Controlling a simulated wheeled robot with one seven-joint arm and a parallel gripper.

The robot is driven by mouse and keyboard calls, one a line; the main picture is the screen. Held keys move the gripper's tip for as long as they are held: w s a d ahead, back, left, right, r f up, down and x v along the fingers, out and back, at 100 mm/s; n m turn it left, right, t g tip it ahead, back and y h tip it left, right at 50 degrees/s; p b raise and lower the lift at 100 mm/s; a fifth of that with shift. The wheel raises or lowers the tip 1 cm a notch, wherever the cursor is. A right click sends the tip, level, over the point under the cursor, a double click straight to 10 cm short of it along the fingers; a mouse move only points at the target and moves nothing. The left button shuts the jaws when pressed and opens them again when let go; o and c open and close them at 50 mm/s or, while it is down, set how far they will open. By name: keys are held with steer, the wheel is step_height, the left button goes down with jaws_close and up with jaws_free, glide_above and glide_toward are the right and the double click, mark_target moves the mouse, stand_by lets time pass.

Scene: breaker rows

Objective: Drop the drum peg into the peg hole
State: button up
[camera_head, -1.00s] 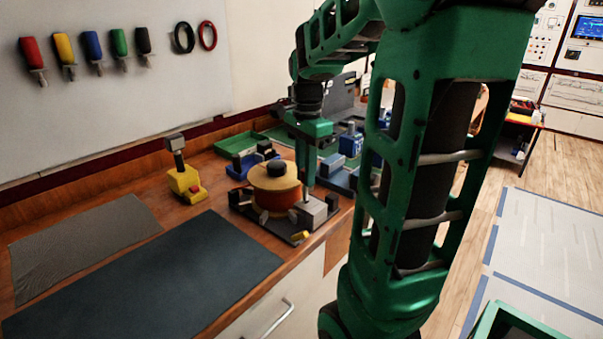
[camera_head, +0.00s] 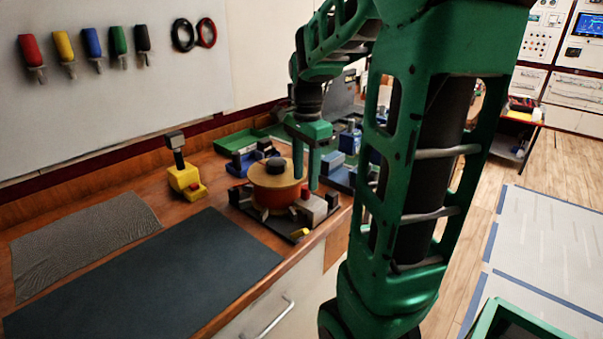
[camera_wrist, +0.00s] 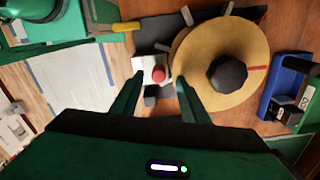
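The drum peg shows as a red round head (camera_head: 305,193) on the pale grey block (camera_head: 314,209) beside the drum (camera_head: 274,190). In the wrist view, the red head (camera_wrist: 158,74) sits on the block's pale top (camera_wrist: 145,66). The peg hole itself is not visible; the head covers that spot, and how deep the peg sits cannot be told. My gripper (camera_head: 305,184) is open above the block. In the wrist view, my gripper's fingers (camera_wrist: 157,88) are spread with clear space between them, the red head showing beyond and apart from them.
The tan-topped drum with a dark knob (camera_wrist: 228,74) stands close beside one finger. A yellow piece (camera_head: 300,235) lies at the dark base plate's front edge. A blue holder (camera_wrist: 289,92) is beyond the drum. Dark mats (camera_head: 150,280) leave flat room at left.

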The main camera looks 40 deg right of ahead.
step_height(320, 180, up, 11)
steer(key=shift+f, duration=0.15)
stand_by(0.6)
steer(key=shift+w, duration=0.1)
stand_by(0.3)
